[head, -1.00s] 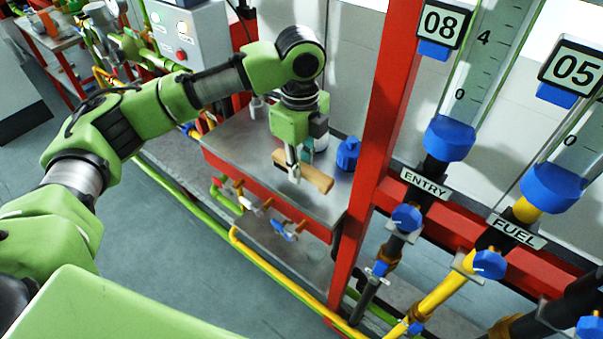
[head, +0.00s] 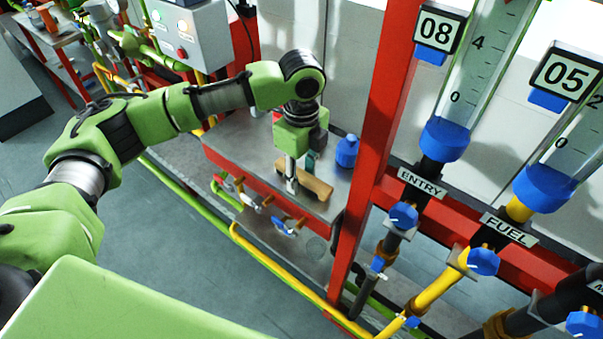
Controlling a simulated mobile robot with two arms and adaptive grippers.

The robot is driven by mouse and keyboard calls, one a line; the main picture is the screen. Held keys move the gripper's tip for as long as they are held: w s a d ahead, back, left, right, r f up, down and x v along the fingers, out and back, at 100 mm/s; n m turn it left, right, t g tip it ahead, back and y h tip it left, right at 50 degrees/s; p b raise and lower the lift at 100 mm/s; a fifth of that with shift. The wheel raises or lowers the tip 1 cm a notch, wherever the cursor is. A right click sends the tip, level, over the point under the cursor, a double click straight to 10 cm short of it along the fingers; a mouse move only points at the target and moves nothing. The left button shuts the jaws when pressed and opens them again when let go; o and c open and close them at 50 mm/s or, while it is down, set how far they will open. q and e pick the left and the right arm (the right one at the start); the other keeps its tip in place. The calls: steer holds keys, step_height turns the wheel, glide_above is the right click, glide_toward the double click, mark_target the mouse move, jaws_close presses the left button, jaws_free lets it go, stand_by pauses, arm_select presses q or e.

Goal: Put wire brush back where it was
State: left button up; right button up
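The wire brush (head: 316,187) shows as a light-brown wooden bar at the metal shelf (head: 240,145), left of the red post. My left gripper (head: 291,186) points down at the brush's left part, its fingers around the wood, and appears shut on it. The brush looks level and at or just above the shelf top; I cannot tell whether it touches. Its bristles are hidden. My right gripper is not in view.
A blue bottle (head: 346,151) stands behind the brush, and a green item (head: 310,161) is partly hidden behind the gripper. The red post (head: 380,130) rises close on the right. Valves (head: 284,224) and a yellow pipe (head: 270,262) run below the shelf front.

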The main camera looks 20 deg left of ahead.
mark_target(302, 174)
arm_select(q)
steer(key=shift+r, duration=0.1)
steer(key=shift+r, duration=0.35)
step_height(302, 174, up, 11)
steer(key=b, duration=0.2)
steer(key=shift+r+b, duration=0.2)
steer(key=shift+b, duration=0.1)
